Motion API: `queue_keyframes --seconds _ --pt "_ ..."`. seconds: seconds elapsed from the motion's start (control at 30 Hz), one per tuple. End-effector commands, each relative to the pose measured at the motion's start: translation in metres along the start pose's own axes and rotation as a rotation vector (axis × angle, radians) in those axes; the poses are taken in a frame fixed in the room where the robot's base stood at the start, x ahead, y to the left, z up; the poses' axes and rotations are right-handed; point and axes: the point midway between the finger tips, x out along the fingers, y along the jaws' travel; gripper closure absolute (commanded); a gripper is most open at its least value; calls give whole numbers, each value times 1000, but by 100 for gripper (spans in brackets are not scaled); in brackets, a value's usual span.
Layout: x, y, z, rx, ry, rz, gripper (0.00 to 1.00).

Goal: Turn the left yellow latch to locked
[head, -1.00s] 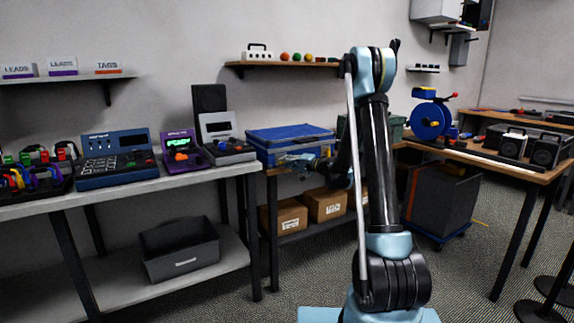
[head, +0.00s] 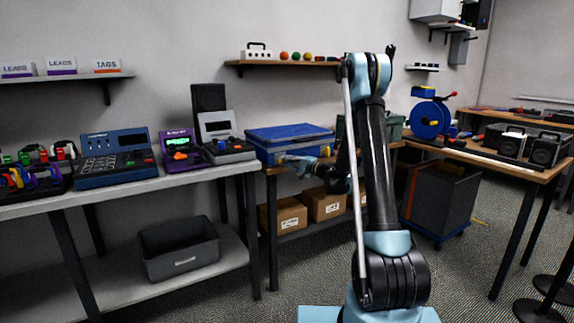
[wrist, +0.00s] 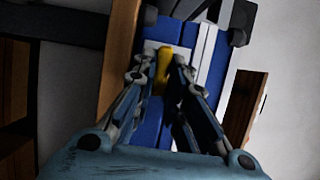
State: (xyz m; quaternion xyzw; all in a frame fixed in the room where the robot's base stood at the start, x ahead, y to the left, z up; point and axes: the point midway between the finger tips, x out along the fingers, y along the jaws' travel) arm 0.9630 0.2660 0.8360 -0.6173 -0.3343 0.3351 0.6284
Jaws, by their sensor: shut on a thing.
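A blue case (head: 290,132) stands closed on the wooden bench, and its blue side also fills the middle of the wrist view (wrist: 207,52). The left yellow latch (wrist: 163,60) shows in the wrist view, on a pale plate on the case front. My gripper (wrist: 162,72) is at the latch, with its fingers close on both sides of it, shut on it. The latch's exact angle is hard to read.
A grey bench (head: 225,170) with a blue console (head: 115,158) and other devices stands to the left. Cardboard boxes (head: 325,203) sit on the shelf under the wooden bench. A green container (head: 391,127) is behind my arm.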

Motion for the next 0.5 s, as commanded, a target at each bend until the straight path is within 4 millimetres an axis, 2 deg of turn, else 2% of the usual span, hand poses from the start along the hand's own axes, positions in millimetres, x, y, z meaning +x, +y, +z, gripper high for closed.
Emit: queue_keyframes --seconds 0.03,0.1,0.13,0.5 --pt "-1 2 -2 -3 5 4 84" --pt "-1 1 -2 -3 5 3 68" --pt "-1 1 -2 -2 4 3 67" --pt "-3 0 0 -1 1 1 67"
